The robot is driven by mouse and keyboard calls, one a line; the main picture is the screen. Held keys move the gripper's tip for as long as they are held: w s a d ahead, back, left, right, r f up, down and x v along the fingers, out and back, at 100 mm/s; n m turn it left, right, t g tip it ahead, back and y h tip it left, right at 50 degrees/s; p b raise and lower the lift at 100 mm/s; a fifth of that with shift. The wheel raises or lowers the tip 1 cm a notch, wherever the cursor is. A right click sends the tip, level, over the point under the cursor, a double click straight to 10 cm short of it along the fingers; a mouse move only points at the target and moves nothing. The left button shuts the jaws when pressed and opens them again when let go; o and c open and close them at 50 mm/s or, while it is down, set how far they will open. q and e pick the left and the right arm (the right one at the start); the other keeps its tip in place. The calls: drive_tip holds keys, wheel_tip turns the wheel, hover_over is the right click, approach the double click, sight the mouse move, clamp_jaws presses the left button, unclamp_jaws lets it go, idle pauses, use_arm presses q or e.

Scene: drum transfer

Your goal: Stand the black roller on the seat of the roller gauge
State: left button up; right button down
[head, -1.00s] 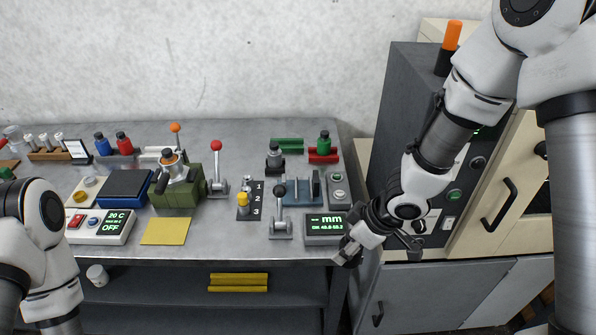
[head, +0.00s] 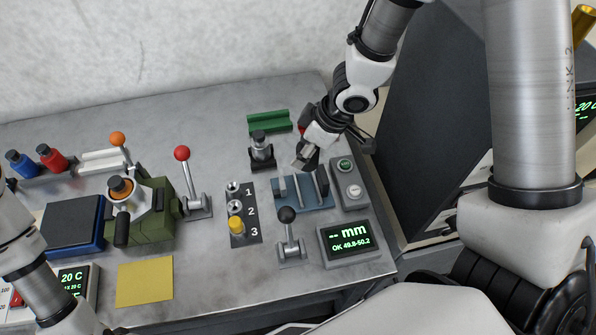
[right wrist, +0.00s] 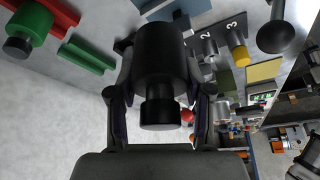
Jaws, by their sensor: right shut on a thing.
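The black roller (right wrist: 160,55), a dark cylinder with a narrower black neck, is gripped between the two fingers of my right gripper (right wrist: 158,103) in the right wrist view. In the head view my right gripper (head: 304,158) is above the back part of the blue roller gauge (head: 305,203), with the roller mostly hidden there. The gauge has upright plates, and its display (head: 350,246) shows dashes and "mm". The roller appears held above the gauge; I cannot tell the exact gap. My left gripper is outside the view.
A dark-capped piece in a black holder (head: 261,158) and a green cradle (head: 268,122) stand left of my right gripper. A two-button box (head: 347,180) is right of the gauge. A black-knobbed lever (head: 288,235) stands in front. A green roller (right wrist: 28,25) shows in the wrist view.

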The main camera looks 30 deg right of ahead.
wheel_tip(320, 180, down, 9)
drive_tip(key=b, duration=0.5)
drive_tip(key=shift+r, duration=0.1)
drive_tip(key=shift+f+b, duration=0.4)
drive_tip(key=shift+s+r, duration=0.1)
drive_tip(key=shift+r, duration=0.1)
drive_tip(key=shift+f, duration=0.2)
drive_tip(key=shift+c, duration=2.4)
unclamp_jaws()
